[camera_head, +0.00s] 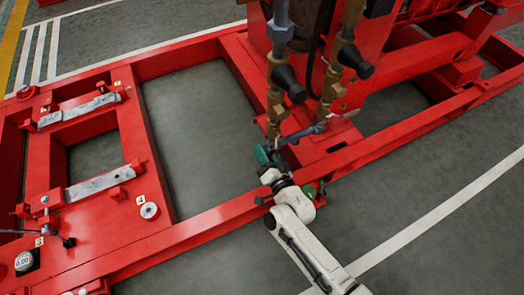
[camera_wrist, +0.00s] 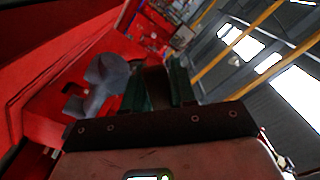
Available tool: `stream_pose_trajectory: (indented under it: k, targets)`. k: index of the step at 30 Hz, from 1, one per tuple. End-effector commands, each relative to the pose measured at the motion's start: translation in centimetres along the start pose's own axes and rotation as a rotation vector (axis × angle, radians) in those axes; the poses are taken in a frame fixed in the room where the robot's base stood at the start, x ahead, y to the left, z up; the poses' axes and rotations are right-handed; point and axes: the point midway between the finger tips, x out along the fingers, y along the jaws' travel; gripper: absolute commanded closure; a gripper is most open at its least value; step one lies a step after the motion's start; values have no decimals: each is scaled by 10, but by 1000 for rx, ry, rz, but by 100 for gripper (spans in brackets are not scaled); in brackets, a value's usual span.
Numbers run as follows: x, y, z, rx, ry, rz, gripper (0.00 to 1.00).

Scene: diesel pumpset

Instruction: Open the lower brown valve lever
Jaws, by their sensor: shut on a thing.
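My gripper (camera_head: 286,172) is at the end of my white arm, just below the brass pipe fittings, over the red frame's edge. Its green fingers also show in the wrist view (camera_wrist: 157,72). They are closed on a dark brown piece (camera_wrist: 156,88), which looks like the lower brown valve lever. In the head view the lever is mostly hidden by my gripper, so its angle is not clear. A grey rounded fitting (camera_wrist: 104,84) stands left of the fingers in the wrist view.
Two black-handled brass valves (camera_head: 289,82) and (camera_head: 355,62) hang above my gripper on vertical pipes. A grey horizontal fitting (camera_head: 308,131) lies close above it. The red frame (camera_head: 190,232) runs beneath. Open grey floor (camera_head: 420,245) lies to the right.

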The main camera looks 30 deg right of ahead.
Motion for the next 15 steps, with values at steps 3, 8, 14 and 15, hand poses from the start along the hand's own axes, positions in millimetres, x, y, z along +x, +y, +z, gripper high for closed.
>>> stream_pose_trajectory:
  k: [3,8,14,15]
  targets:
    - [0,6,2,-80,-1,2,100]
    - [-1,10,3,-161,-2,3,100]
    - [-1,13,3,-220,-1,2,100]
    - [-1,13,3,-227,-1,2,100]
